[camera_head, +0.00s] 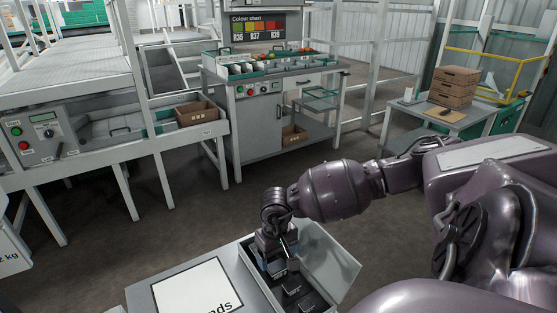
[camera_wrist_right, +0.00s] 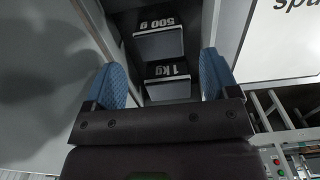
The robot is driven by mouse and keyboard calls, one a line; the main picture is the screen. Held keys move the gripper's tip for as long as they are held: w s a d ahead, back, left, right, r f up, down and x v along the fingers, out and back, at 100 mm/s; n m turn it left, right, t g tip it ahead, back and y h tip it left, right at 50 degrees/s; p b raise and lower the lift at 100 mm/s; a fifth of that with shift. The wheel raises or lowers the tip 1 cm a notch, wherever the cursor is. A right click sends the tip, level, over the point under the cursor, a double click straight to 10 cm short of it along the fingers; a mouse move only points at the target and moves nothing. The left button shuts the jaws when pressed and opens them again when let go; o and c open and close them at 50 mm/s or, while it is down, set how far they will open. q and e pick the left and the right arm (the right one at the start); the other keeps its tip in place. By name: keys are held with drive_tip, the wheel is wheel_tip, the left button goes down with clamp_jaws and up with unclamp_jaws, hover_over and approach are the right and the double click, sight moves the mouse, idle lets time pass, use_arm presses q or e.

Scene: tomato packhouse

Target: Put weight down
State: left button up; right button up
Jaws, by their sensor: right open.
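A dark weight marked 1 kg (camera_wrist_right: 167,82) sits in a slot of the open weight case (camera_wrist_right: 118,25), between the blue fingertips of my right gripper (camera_wrist_right: 163,78) in the right wrist view. A weight marked 500 g (camera_wrist_right: 159,42) sits in line beyond it. My right gripper also shows in the head view (camera_head: 276,263), pointing down over the case, with its blue pads apart. Smaller dark weights (camera_head: 291,287) lie in the case there. Whether the pads touch the 1 kg weight I cannot tell. My left gripper is out of view.
The case's raised lid (camera_head: 328,262) stands close to the right of the gripper. A grey surface with a white lettered sheet (camera_head: 198,290) lies at its left. A colour-chart bench (camera_head: 275,70) stands beyond open floor. Stacked cartons (camera_head: 454,86) stand on a right-hand table.

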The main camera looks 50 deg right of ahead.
sight(277, 266)
wheel_tip(277, 266, up, 6)
drive_tip(key=shift+r+p, duration=0.25)
drive_tip(key=shift+p, duration=0.1)
idle(0.5)
